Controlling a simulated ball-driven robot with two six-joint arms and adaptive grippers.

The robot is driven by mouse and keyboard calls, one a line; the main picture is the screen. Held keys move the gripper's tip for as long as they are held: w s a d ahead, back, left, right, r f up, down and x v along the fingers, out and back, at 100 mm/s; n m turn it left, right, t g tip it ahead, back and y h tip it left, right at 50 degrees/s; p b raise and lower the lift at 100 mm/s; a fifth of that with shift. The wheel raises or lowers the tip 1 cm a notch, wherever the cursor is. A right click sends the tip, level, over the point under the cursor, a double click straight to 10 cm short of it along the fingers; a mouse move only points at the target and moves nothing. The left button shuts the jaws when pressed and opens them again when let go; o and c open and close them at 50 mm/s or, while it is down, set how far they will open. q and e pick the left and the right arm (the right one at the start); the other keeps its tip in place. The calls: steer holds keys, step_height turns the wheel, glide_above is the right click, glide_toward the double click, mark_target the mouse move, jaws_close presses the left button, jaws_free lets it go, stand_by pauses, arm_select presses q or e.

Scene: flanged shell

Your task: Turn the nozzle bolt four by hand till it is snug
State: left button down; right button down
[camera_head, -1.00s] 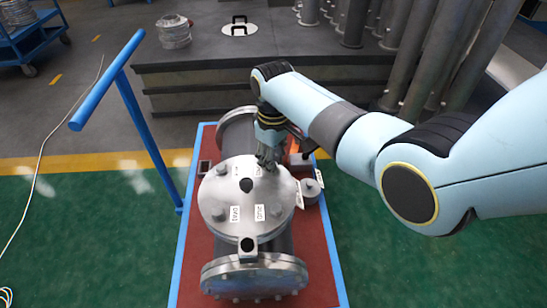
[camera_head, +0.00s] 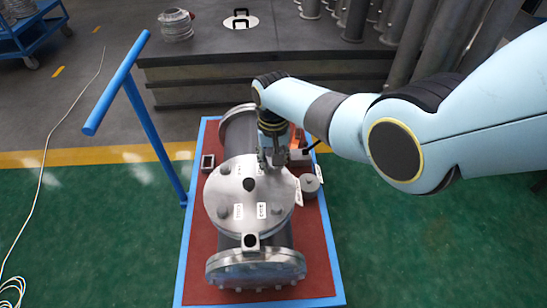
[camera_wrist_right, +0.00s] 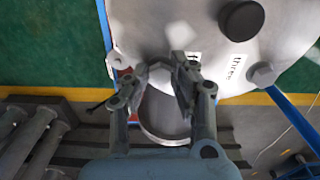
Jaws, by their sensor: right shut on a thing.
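The grey steel shell with its round flanged cover (camera_head: 232,190) lies on a red board. Hex bolts and small white labels sit around the cover. My right gripper (camera_head: 270,163) points down at the cover's far right part. In the right wrist view, my right gripper (camera_wrist_right: 165,72) is shut on a hex bolt head, the nozzle bolt (camera_wrist_right: 160,73), with one finger on each side. A label beside it is mostly hidden by a finger. Another bolt (camera_wrist_right: 263,74) stands by a label (camera_wrist_right: 232,68) reading "three". My left gripper is not in view.
The red board (camera_head: 205,285) has a blue edge and a blue push handle (camera_head: 118,82) at left. A small grey cylinder (camera_head: 309,183) and an orange item (camera_head: 297,140) stand right of the shell. A dark platform (camera_head: 200,70) with several pipes is behind.

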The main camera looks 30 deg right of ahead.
steer(key=shift+w+r+m, duration=0.15)
steer(key=shift+w+m, duration=0.05)
steer(key=shift+m, duration=0.3)
steer(key=c, duration=1.1)
jaws_free()
steer(key=shift+s, duration=0.15)
step_height(320, 180, up, 12)
steer(key=shift+f, duration=0.1)
